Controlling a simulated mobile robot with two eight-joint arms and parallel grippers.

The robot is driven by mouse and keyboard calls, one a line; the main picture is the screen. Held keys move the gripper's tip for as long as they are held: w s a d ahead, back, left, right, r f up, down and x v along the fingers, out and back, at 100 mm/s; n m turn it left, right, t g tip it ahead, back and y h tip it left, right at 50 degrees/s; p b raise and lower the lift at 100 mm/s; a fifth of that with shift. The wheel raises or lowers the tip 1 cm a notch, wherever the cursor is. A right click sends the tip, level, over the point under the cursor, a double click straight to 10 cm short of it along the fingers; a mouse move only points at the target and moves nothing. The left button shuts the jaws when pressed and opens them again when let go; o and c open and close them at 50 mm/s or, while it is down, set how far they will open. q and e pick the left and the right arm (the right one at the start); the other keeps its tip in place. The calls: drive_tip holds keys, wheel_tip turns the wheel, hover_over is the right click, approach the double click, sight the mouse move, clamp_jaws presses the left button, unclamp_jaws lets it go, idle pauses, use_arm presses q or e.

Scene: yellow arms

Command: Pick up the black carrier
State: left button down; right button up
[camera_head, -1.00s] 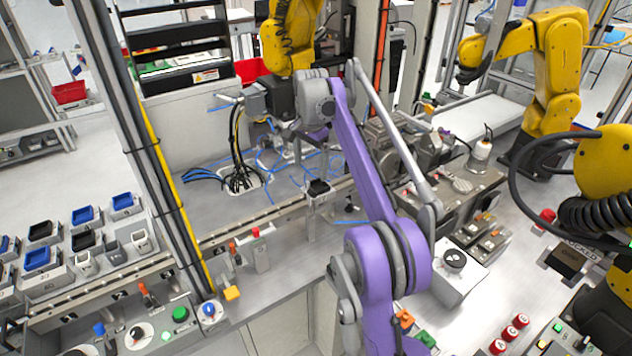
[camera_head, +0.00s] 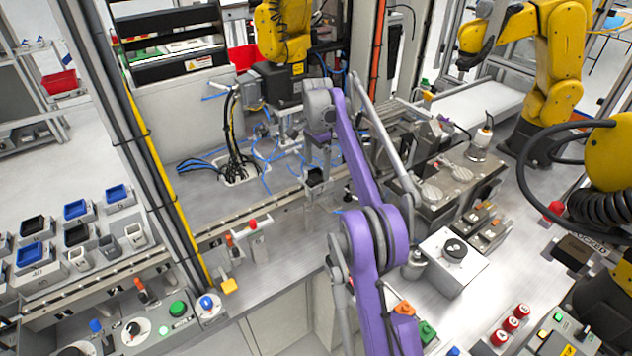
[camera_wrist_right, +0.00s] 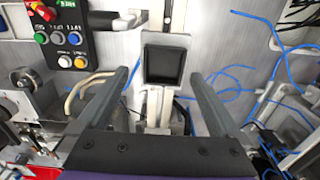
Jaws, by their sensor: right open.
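The black carrier (camera_head: 317,175) is a small, square, open-topped black cup on a narrow grey stand at the middle of the grey bench. In the right wrist view the black carrier (camera_wrist_right: 163,65) sits in a light grey holder, upper middle. My right gripper (camera_wrist_right: 159,76) is open and empty; its two dark fingers point toward the carrier, one on each side, apart from it. In the head view my right gripper (camera_head: 319,146) is at the end of the purple arm, just above the carrier, its fingers largely hidden. My left gripper is out of view.
Blue tubes (camera_head: 267,165) and a black cable bundle (camera_head: 237,165) lie behind the carrier. Machinery (camera_head: 440,170) stands at right. Several black and blue cups sit on a rack (camera_head: 50,272) at left. A control panel (camera_wrist_right: 65,40) is near the gripper.

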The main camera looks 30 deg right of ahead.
sight(316, 178)
drive_tip(key=f, duration=0.4)
drive_tip(key=shift+w+a+b, duration=0.15)
drive_tip(key=shift+w+b, duration=0.15)
drive_tip(key=shift+b, duration=0.05)
drive_tip(key=shift+s+f, duration=0.1)
drive_tip(key=shift+f, duration=0.35)
drive_tip(key=shift+r, duration=0.1)
drive_tip(key=shift+c, duration=0.3)
drive_tip(key=c, duration=1.4)
